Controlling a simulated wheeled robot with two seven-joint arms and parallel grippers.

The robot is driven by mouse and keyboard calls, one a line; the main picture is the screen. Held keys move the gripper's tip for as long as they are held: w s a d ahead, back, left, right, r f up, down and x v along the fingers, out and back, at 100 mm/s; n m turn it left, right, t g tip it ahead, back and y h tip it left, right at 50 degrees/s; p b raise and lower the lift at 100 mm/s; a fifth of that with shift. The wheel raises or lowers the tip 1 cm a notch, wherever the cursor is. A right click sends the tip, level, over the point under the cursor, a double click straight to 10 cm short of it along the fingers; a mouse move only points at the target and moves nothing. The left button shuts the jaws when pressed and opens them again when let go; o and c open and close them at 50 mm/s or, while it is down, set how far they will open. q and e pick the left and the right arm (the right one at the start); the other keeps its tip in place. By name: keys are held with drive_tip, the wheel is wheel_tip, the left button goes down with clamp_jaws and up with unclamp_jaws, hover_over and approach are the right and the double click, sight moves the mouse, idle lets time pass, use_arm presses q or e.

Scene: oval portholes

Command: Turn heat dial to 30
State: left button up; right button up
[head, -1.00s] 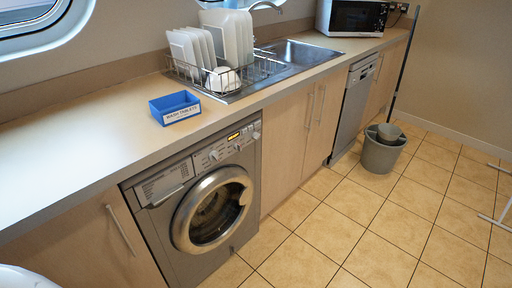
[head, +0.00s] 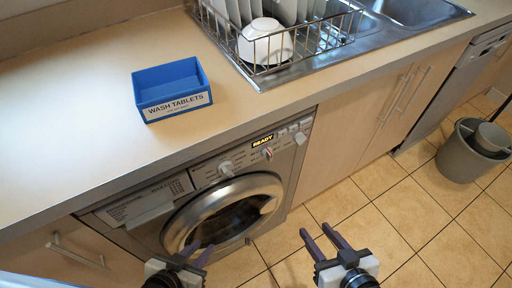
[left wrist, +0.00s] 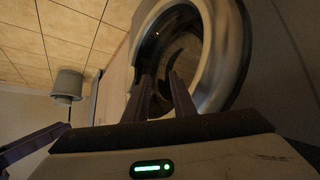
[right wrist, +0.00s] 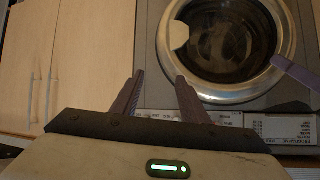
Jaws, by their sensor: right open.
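The washing machine (head: 150,205) stands under the counter, its panel facing me. The panel carries a lit display reading READY (head: 262,141) and pale knobs: a left knob (head: 226,169), a middle knob (head: 267,154) and a right knob (head: 301,138). Their markings are too small to read, so I cannot tell which is the heat dial or where it points. My left gripper (head: 197,250) is open and empty in front of the round door (head: 180,226). My right gripper (head: 322,238) is open and empty, right of the machine. Neither touches a knob.
A blue box labelled WASH TABLETS (head: 172,90) sits on the counter (head: 60,110) above the machine. A dish rack with a white bowl (head: 265,42) stands beside the sink. A grey bin (head: 465,150) is on the tiled floor at right. The space before the panel is clear.

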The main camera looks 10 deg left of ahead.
drive_tip(key=w+a+r+n+t+y+b, duration=0.1)
drive_tip(key=w+a+y+b, duration=0.1)
drive_tip(key=w+a+b, duration=0.15)
drive_tip(key=n+t+y+b, duration=0.3)
drive_tip(key=y+b, duration=0.1)
drive_tip(key=b, duration=0.1)
approach(272, 157)
drive_tip(key=p+x, duration=0.1)
drive_tip(key=x, duration=0.7)
drive_tip(key=shift+w+a, duration=0.25)
use_arm(q)
wheel_tip(272, 157, down, 6)
drive_tip(key=d, duration=0.1)
drive_tip(key=shift+d+f+h, duration=0.2)
drive_tip(key=shift+d+h, duration=0.1)
drive_tip(key=shift+d, duration=0.1)
use_arm(e)
drive_tip(key=shift+c, duration=0.4)
drive_tip(key=c, duration=0.9)
use_arm(q)
drive_tip(key=shift+r, duration=0.1)
use_arm(e)
drive_tip(key=shift+m, duration=0.4)
